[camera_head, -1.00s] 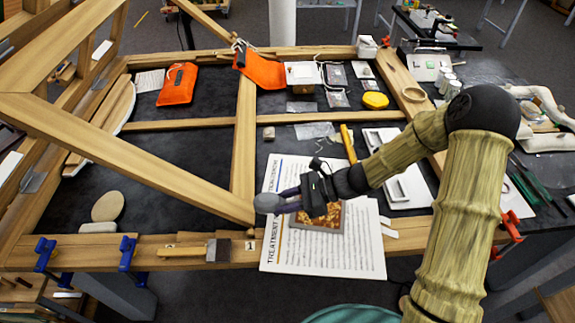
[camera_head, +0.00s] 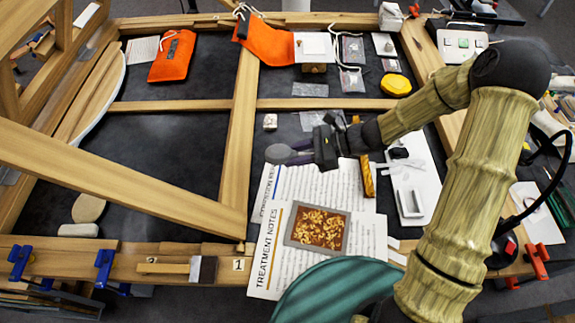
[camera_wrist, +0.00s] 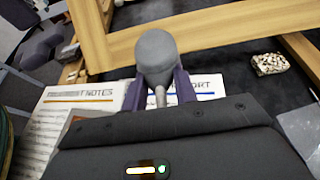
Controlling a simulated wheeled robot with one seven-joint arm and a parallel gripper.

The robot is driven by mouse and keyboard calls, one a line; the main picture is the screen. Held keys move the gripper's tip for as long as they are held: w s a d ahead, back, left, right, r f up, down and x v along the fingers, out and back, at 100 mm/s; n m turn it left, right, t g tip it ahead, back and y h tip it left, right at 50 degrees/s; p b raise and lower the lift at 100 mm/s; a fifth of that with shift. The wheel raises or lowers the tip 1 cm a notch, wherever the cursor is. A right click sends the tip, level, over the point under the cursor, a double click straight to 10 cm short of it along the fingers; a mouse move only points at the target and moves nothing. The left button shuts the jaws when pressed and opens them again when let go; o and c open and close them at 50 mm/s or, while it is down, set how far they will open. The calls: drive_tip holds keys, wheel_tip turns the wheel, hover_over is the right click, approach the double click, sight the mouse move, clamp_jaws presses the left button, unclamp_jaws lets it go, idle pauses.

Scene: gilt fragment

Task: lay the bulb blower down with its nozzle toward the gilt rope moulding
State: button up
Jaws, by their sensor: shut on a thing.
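The bulb blower has a grey round bulb (camera_head: 278,154) that sticks out to the left of my gripper (camera_head: 298,157). In the wrist view the bulb (camera_wrist: 156,50) stands beyond the purple fingertips (camera_wrist: 158,88), which are shut on the blower. A thin stem shows between them, pointing back toward my gripper's body; its end is hidden. The blower is held above the printed sheets. The gilt rope moulding (camera_head: 368,178) is a short gold twisted strip on the table, right of my gripper and beside the sheets, its far end partly covered by my arm.
Treatment notes (camera_head: 265,262) lie below, with a square gilt ornamented piece (camera_head: 319,228) on them. A white tray (camera_head: 424,190) lies right of the moulding. Wooden beams (camera_head: 238,140) cross the table on the left. A small pale block (camera_head: 270,122) sits behind the bulb.

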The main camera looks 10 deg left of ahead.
drive_tip(key=shift+w, duration=0.4)
drive_tip(key=shift+s, duration=0.15)
drive_tip(key=shift+f, duration=0.15)
hover_over(295, 179)
drive_tip(key=shift+f, duration=2.75)
wheel_tip(295, 179, down, 3)
drive_tip(key=shift+f+p, duration=0.2)
drive_tip(key=shift+p, duration=0.55)
drive_tip(key=shift+f, duration=0.15)
drive_tip(key=shift+f+b, duration=0.3)
drive_tip(key=shift+f, duration=0.1)
